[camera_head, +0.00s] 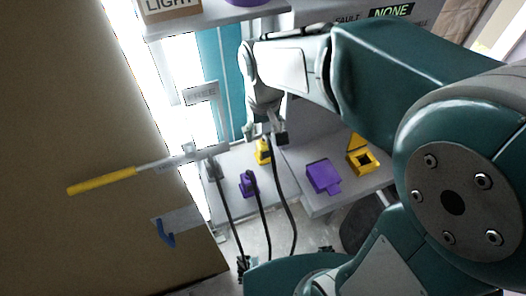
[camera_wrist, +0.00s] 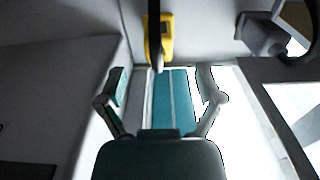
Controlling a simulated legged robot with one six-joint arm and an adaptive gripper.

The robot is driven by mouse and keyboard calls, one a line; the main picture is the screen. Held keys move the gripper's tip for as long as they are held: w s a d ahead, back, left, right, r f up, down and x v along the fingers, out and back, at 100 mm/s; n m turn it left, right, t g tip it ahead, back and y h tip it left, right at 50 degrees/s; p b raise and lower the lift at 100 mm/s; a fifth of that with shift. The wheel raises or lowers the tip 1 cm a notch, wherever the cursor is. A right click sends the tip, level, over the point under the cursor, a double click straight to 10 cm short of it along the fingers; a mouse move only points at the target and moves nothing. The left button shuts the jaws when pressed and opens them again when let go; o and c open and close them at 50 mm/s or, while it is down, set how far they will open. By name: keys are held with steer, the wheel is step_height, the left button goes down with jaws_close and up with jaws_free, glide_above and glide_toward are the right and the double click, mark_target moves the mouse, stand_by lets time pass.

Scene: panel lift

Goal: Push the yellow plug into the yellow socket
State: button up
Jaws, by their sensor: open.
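The yellow plug (camera_head: 262,151) stands on the light grey shelf, with a black cable attached. The wrist view shows the yellow plug (camera_wrist: 167,38) beyond my fingertips, roughly in line with the gap between them. My gripper (camera_head: 265,133) is just above the plug in the head view and partly hides it. In the wrist view my gripper (camera_wrist: 162,86) has its two fingers spread wide with nothing between them. The yellow socket (camera_head: 362,161) is a square-holed block on the shelf to the right of the plug. Its opening looks empty.
A purple socket (camera_head: 322,176) sits left of the yellow one. A purple plug (camera_head: 248,184) stands near the shelf's front. Black cables (camera_head: 283,205) hang over the front edge. A lever with a yellow handle (camera_head: 101,181) sticks out at left. A grey panel stands behind the sockets.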

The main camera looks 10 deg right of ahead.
mark_target(264, 143)
steer(key=shift+a, duration=0.1)
steer(key=shift+w+f, duration=0.2)
steer(key=shift+f, duration=3.65)
steer(key=shift+c, duration=0.3)
steer(key=c, duration=1.1)
